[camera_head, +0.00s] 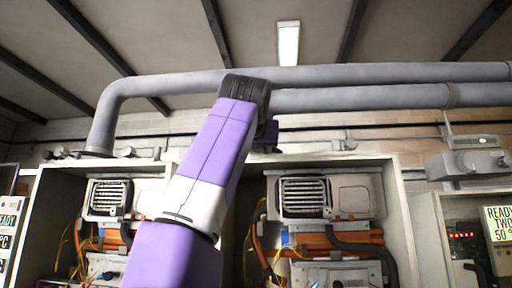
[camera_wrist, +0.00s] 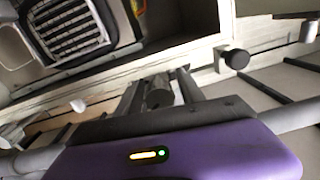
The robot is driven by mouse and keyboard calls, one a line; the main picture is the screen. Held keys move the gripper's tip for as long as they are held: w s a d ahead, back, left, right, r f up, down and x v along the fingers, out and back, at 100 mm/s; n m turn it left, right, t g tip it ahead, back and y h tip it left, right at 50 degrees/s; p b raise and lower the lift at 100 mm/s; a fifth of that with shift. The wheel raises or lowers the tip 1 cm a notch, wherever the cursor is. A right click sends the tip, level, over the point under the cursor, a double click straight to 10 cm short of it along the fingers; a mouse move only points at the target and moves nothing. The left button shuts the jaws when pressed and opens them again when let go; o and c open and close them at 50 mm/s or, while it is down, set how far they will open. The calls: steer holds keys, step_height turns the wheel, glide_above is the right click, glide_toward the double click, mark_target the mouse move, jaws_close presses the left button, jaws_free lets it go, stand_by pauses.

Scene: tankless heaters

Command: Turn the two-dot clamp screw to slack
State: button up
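No two-dot mark can be read in either view, so I cannot tell which fitting is the two-dot clamp screw. In the wrist view my gripper (camera_wrist: 160,88) has its two dark fingers apart. A dark round knob-like piece (camera_wrist: 158,93) shows between them, and I cannot tell whether they touch it. Another black knob (camera_wrist: 237,60) on a pale mount stands to the right of the fingers. In the head view my arm rises to the wall above the cabinets, and its end hides the fingers and what lies behind them.
Thick grey pipes (camera_head: 385,98) run along the wall close to my wrist. Open cabinets hold a left heater (camera_head: 108,198) and a right heater (camera_head: 303,198) with vents, orange pipes and wires. A yellow sign (camera_head: 498,226) and a grey box (camera_head: 466,164) are at the right.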

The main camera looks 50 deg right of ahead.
jaws_close()
steer(key=shift+n, duration=0.7)
steer(key=shift+a+n, duration=0.1)
steer(key=shift+n, duration=0.7)
steer(key=shift+o, duration=1.1)
jaws_free()
steer(key=b+v, duration=0.3)
steer(key=v, duration=0.4)
steer(key=shift+s+a, duration=0.25)
